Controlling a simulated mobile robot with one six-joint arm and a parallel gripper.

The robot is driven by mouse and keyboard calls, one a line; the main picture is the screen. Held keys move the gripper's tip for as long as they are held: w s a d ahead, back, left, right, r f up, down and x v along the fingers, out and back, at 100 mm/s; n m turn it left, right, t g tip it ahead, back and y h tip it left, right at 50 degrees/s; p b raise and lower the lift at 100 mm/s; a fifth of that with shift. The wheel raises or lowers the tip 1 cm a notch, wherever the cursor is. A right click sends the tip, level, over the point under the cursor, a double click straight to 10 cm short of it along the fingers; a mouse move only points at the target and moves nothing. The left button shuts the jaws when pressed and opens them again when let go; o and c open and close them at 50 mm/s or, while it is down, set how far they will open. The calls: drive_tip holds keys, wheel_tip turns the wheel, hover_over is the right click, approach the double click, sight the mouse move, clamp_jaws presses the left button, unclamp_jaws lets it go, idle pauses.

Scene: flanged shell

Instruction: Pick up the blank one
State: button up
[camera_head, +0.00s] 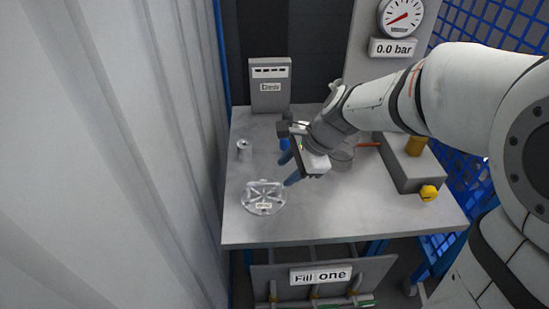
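A clear round flanged shell (252,192) with spokes lies on the grey table at the front left. A small pale label with tiny marks, too small to read, is on its front side. A second clear round piece (344,154) lies farther back to the right, partly hidden behind my wrist; I cannot tell whether it has a label. My gripper (289,168) has blue fingers that stand apart with nothing visible between them. It is above the table, between the two round pieces, up and to the right of the labelled shell.
A small metal cylinder (244,150) stands at the left. A grey box (270,88) stands at the back. At the right is a grey block (402,168) with a yellow knob (429,193). A gauge (401,16) reads near zero. The table's front middle is clear.

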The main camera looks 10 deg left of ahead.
sight(265, 183)
drive_tip(key=shift+m+y, duration=0.3)
drive_tip(key=shift+m, duration=0.6)
drive_tip(key=a+f, duration=0.1)
drive_tip(key=a, duration=0.1)
drive_tip(key=w+a+f, duration=0.1)
drive_tip(key=f, duration=0.1)
drive_tip(key=shift+a+f+b, duration=0.15)
drive_tip(key=shift+a+b, duration=0.2)
drive_tip(key=shift+a, duration=0.05)
drive_tip(key=x, duration=0.3)
drive_tip(key=b+x, duration=0.1)
drive_tip(key=x, duration=0.1)
drive_tip(key=shift+s+f, duration=0.25)
drive_tip(key=shift+f, duration=0.05)
drive_tip(key=shift+r, duration=0.1)
drive_tip(key=shift+c, duration=0.6)
clamp_jaws()
